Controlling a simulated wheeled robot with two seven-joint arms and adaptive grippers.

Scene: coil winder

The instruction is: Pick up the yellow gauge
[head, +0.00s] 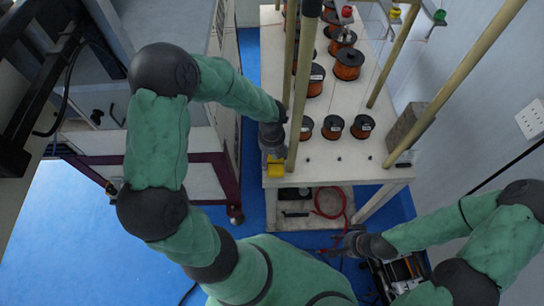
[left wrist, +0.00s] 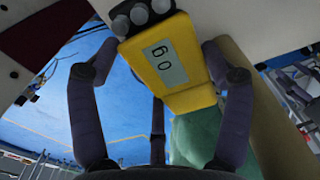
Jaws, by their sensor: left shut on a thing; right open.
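The yellow gauge (head: 276,168) is at the front left corner of the white table in the head view. In the left wrist view the yellow gauge (left wrist: 172,62) shows a grey display with digits and several grey round knobs at its top end. My left gripper (head: 273,150) is shut on the gauge, its dark fingers on either side of it. I cannot tell whether the gauge touches the table. My right gripper (head: 335,250) is open and empty, low in front of the table, away from the gauge.
The white table (head: 340,170) carries several copper wire spools (head: 348,64) and a grey block (head: 405,127). Tan poles (head: 303,85) rise close beside my left gripper. A red cable (head: 330,202) lies on the lower shelf. A toolbox (head: 400,275) stands by my right arm.

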